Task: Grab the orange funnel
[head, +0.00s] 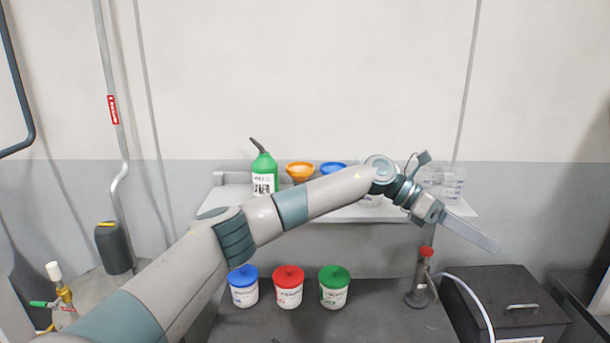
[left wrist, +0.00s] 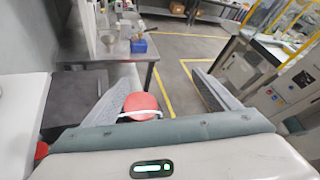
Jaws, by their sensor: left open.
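The orange funnel (head: 300,169) sits on the wall shelf at the back, between a green bottle and a blue funnel. Its lower part is hidden behind my left arm. My left gripper (head: 482,238) is at the right end of the shelf, well to the right of the orange funnel and apart from it. Its fingers point right and slightly down, away from the funnel. In the left wrist view my left gripper (left wrist: 165,88) has its fingers spread wide, with nothing held. The orange funnel cannot be made out in that view. My right gripper is not in view.
The green bottle (head: 264,172) and blue funnel (head: 333,168) flank the orange one on the shelf (head: 345,214). Clear containers (head: 452,186) stand at its right end. Below are blue (head: 243,288), red (head: 288,289) and green-lidded (head: 334,289) tubs and a red-topped grey device (head: 420,285).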

